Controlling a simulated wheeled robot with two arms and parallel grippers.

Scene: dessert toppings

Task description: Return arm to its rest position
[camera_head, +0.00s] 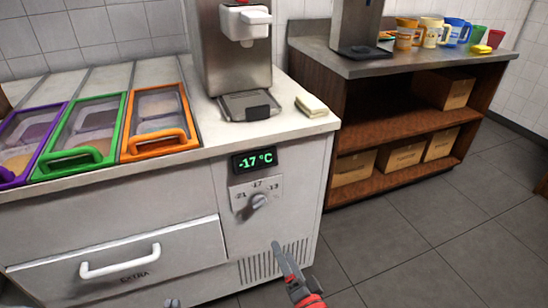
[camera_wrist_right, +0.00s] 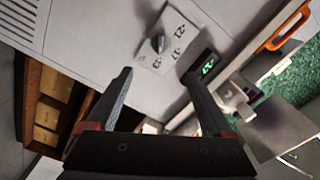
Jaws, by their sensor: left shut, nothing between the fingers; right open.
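My right gripper (camera_head: 285,264) is in front of the counter's front panel, below and to the right of the temperature dial (camera_head: 258,201). In the right wrist view the gripper (camera_wrist_right: 157,76) is open, with nothing between its fingers. The dial (camera_wrist_right: 158,44) shows beyond the fingertips there, apart from them. The display above it (camera_head: 255,160) reads -17 °C. My left gripper (camera_head: 172,302) shows only as a small grey tip at the bottom edge of the head view, in front of the drawer unit. It is shut and empty; the rest is out of frame.
A drawer marked EXTRA (camera_head: 120,265) is closed. Purple, green (camera_head: 85,135) and orange lidded bins (camera_head: 158,120) sit in the counter top beside a dispenser (camera_head: 235,50). A wooden shelf unit (camera_head: 400,130) with boxes and cups stands at right. The tiled floor (camera_head: 420,240) is clear.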

